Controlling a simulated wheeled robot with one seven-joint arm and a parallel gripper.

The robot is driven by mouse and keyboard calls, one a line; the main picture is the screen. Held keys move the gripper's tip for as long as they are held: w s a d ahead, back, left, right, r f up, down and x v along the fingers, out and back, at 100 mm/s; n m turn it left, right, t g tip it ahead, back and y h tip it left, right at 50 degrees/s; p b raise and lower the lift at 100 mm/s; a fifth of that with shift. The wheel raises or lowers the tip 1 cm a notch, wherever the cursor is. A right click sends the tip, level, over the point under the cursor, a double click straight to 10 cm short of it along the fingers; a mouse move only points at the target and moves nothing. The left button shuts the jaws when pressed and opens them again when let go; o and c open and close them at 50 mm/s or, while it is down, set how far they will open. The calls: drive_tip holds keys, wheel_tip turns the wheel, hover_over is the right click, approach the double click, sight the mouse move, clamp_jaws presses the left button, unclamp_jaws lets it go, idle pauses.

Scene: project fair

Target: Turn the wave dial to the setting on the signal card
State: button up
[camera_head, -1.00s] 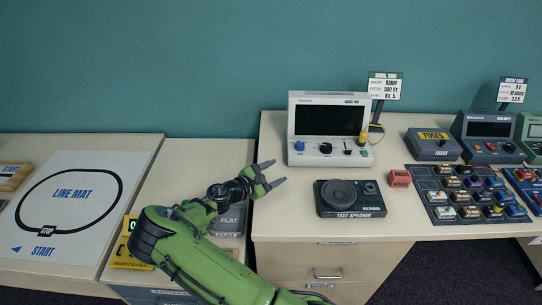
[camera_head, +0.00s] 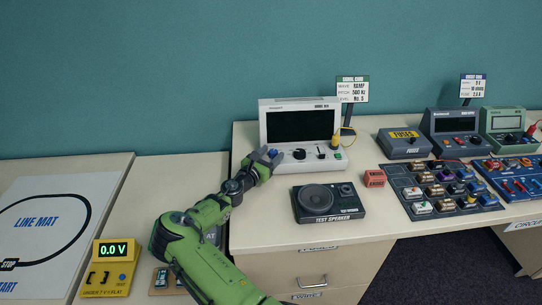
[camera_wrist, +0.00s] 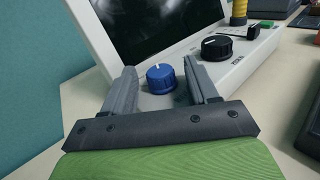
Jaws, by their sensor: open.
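The white signal box (camera_head: 262,126) with a dark blank screen (camera_head: 300,126) stands on the right-hand bench. A blue dial (camera_wrist: 161,78) is at the left of its front panel, with a black knob (camera_wrist: 217,48) to its right. My gripper (camera_head: 268,156) is at the panel's left end; in the wrist view its open fingers (camera_wrist: 160,82) stand either side of the blue dial, with visible gaps. In the head view the fingers partly cover the dial. The signal card (camera_head: 352,89) behind the box reads wave RAMP, pitch 500 Hz, level No. 5. The dial's markings are unreadable.
A test speaker (camera_head: 328,203) lies in front of the box, and a red block (camera_head: 374,177) beside it. A fuses box (camera_head: 404,143) and a component tray (camera_head: 407,181) are to the right. A yellow meter (camera_head: 107,268) reads 0.0 V at lower left.

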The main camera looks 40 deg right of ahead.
drive_tip(key=shift+d, duration=0.25)
drive_tip(key=shift+c, duration=0.4)
drive_tip(key=c, duration=1)
drive_tip(key=shift+o, duration=0.2)
drive_tip(key=g+b, duration=0.1)
drive_tip(key=m+g+b, duration=0.1)
drive_tip(key=shift+w+f+m+g, duration=0.15)
drive_tip(key=shift+w+m+g, duration=0.1)
drive_tip(key=shift+m+g, duration=0.05)
drive_tip(key=shift+m+g+b, duration=0.6)
drive_tip(key=shift+g+b, duration=0.05)
drive_tip(key=shift+g, duration=0.25)
drive_tip(key=shift+r, duration=0.2)
drive_tip(key=o, duration=1)
drive_tip(key=shift+o, duration=0.2)
drive_tip(key=shift+a, duration=0.15)
